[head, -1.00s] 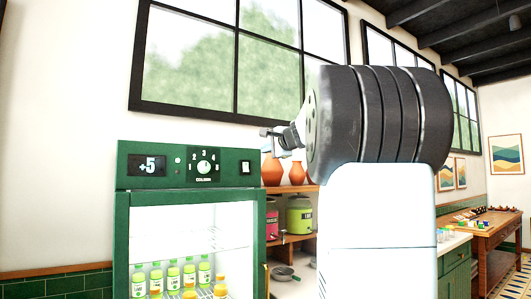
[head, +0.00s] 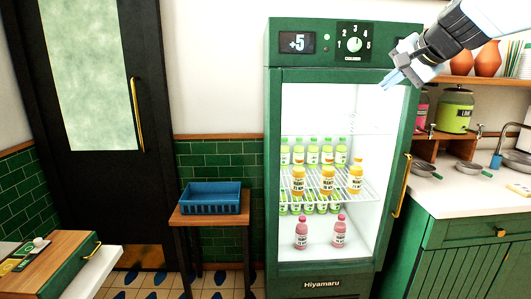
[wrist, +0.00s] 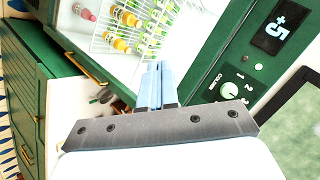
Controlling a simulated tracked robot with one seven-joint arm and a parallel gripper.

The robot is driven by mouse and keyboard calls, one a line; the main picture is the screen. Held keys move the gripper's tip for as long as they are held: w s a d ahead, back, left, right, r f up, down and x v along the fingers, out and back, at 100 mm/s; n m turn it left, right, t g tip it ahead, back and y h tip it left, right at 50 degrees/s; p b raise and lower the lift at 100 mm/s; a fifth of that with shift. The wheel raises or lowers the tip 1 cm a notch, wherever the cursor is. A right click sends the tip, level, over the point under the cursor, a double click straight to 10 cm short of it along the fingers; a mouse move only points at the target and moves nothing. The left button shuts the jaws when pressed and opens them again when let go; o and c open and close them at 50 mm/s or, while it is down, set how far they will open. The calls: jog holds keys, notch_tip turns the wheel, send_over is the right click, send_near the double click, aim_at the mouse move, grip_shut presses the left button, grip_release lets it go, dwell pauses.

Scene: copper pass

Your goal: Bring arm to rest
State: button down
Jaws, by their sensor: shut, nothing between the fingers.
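My gripper (head: 393,80) is at the upper right of the head view, in front of the top right part of the green fridge (head: 283,150). Its blue-grey fingers point down and left. In the wrist view the two fingers of my gripper (wrist: 154,85) lie together, shut, with nothing between them. The fridge's dial panel (wrist: 232,90) and its "+5" display also show in the wrist view. I cannot tell how far the fingertips are from the fridge front.
Bottles stand on the fridge shelves. A blue crate (head: 211,198) sits on a small wooden stand left of the fridge. A counter (head: 470,190) with pans and a sink is at the right. A lime dispenser (head: 455,110) stands behind it. A dark door (head: 100,130) is at the left.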

jog(key=s+a+f+n+g+h, duration=0.1)
jog(key=s+a+f+n+g, duration=0.1)
jog(key=s+f, duration=0.8)
jog(key=s+a+f+n+g+h, duration=0.1)
jog(key=s+a+f+n+g, duration=0.2)
jog(key=s+f+n, duration=0.4)
jog(key=s+a+f, duration=0.1)
jog(key=s+f, duration=0.2)
jog(key=s, duration=0.1)
jog(key=shift+f+h, duration=0.3)
jog(key=shift+h, duration=0.1)
